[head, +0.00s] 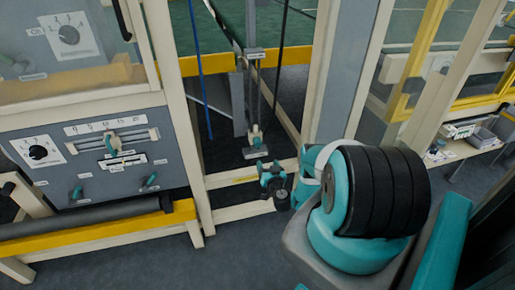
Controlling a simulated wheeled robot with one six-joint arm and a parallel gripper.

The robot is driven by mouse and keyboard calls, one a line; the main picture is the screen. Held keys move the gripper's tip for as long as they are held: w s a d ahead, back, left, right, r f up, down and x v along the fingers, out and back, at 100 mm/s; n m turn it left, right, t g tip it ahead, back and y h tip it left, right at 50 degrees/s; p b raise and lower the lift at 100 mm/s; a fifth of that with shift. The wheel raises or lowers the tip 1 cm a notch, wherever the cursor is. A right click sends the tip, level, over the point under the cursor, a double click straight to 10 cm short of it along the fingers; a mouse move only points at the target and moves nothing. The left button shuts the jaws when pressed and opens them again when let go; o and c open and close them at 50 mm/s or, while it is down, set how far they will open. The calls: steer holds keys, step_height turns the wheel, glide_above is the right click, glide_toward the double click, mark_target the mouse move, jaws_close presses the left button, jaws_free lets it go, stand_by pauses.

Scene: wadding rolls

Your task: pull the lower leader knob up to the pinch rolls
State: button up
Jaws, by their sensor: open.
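A small pale knob with teal on it (257,138), which looks like the lower leader knob, sits low on an upright track in the open bay of the frame. A small label plate (255,153) is just below it. Another label plate (254,53) is at the top of the track; its writing is too small to read. My gripper (272,172) is open and empty, in front of and below the knob, apart from it as far as I can tell. The pinch rolls are not clearly made out. My arm's large teal and black joints fill the lower right.
A control panel (88,158) with dials, a slider and small levers stands at left, above a dark roller (80,220) and a yellow bar (100,230). Cream posts (182,110) border the bay. A blue cord (200,70) hangs left of the track. A shelf (465,150) is at right.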

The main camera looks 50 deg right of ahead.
mark_target(259, 145)
steer(key=b+x, duration=0.3)
steer(key=b, duration=0.3)
steer(key=b+x, duration=0.3)
steer(key=b, duration=0.3)
steer(key=b+x, duration=0.3)
steer(key=b, duration=0.3)
steer(key=shift+w+a+f+b, duration=0.1)
steer(key=shift+f+b, duration=0.25)
steer(key=shift+w+r, duration=0.25)
steer(key=shift+r, duration=0.1)
steer(key=shift+w, duration=0.3)
steer(key=shift+d+x, duration=0.25)
steer(key=shift+x, duration=2.25)
steer(key=shift+s, duration=0.1)
steer(key=shift+c, duration=0.4)
